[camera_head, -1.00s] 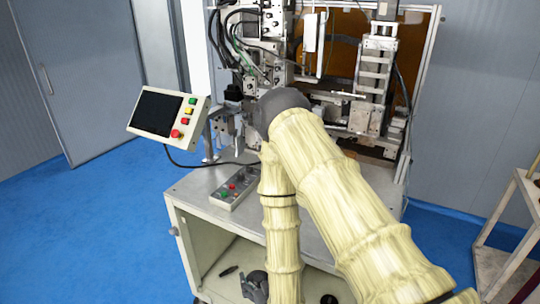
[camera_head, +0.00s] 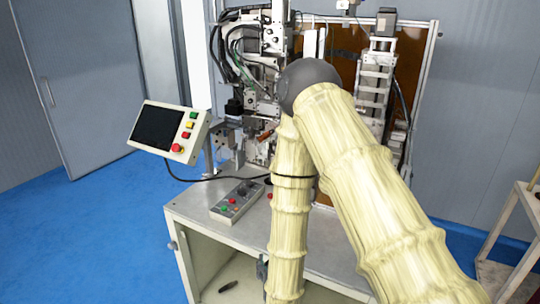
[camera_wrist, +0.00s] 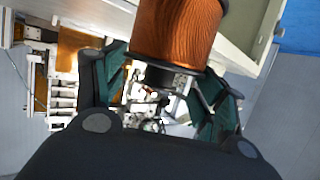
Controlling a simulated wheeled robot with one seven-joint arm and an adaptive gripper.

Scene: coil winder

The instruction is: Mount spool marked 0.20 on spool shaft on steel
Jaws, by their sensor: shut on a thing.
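A spool wound with copper-coloured wire (camera_wrist: 178,32) is in the wrist view, with a black end (camera_wrist: 160,75) towards me. My gripper (camera_wrist: 165,82) has its green-padded fingers on both sides of this black end and is shut on it. No 0.20 marking is readable. In the head view my forearm hides most of the gripper; only a small dark part shows beside it, low in front of the cabinet. The winding machine (camera_head: 272,40) stands at the back of the cabinet top. I cannot pick out the spool shaft on it.
The cabinet top (camera_head: 205,198) carries a button box (camera_head: 237,202) at its front left. A screen panel (camera_head: 170,131) juts out on the left. The cabinet is open in front, with a small dark item (camera_head: 228,286) inside. A shelf rack (camera_head: 515,240) stands at right. Blue floor is clear at left.

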